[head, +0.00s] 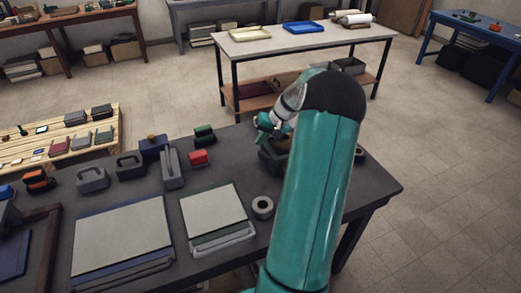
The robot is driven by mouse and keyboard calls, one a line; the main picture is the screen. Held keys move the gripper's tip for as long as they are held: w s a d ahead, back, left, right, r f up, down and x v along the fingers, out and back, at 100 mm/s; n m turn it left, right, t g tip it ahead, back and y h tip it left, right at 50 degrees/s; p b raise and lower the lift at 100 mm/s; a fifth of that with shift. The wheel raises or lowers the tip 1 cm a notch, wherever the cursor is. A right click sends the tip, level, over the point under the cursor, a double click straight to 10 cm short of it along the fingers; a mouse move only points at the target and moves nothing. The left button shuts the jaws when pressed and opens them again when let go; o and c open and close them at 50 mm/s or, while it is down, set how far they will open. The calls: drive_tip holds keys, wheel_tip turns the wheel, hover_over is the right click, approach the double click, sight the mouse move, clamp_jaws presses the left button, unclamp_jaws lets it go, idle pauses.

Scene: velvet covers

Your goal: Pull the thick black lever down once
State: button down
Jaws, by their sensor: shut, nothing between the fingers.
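My gripper (266,122) is at the end of my teal arm, over the back right part of the dark workbench (375,190). It is small in the picture; it looks shut and holds nothing. Just below it stands a dark green box-like device (270,160), partly hidden by my arm. I cannot make out a thick black lever for certain; one may be hidden behind my arm or gripper. Whether the gripper touches the device cannot be told.
On the bench are a grey upright block (172,168), a red block (198,158), a green roll-like item (204,135), a tape roll (262,207) and stacked covers (217,213). A pale-topped table (300,40) stands behind. Open floor lies at right.

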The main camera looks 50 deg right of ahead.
sight(263, 151)
drive_tip(key=shift+s+f, duration=0.15)
drive_tip(key=shift+f, duration=0.25)
drive_tip(key=shift+s+a+f, duration=0.15)
drive_tip(key=shift+f, duration=0.2)
drive_tip(key=shift+s+a+f, duration=0.15)
drive_tip(key=shift+f, duration=0.2)
idle(0.7)
drive_tip(key=shift+s+a+f, duration=0.1)
drive_tip(key=shift+s+f, duration=0.4)
drive_tip(key=shift+f, duration=0.4)
idle(1.3)
drive_tip(key=shift+r, duration=0.1)
drive_tip(key=shift+w+r, duration=0.25)
drive_tip(key=shift+r, duration=0.45)
drive_tip(key=shift+w+r, duration=0.1)
drive_tip(key=shift+w+d+r, duration=0.2)
drive_tip(key=shift+w+r, duration=0.15)
drive_tip(key=shift+r, duration=0.5)
drive_tip(key=shift+w+d+r, duration=0.15)
drive_tip(key=shift+w+r, duration=0.15)
drive_tip(key=shift+r, duration=0.5)
drive_tip(key=shift+w+d+r, duration=0.2)
drive_tip(key=shift+w+r, duration=0.15)
drive_tip(key=shift+r, duration=0.5)
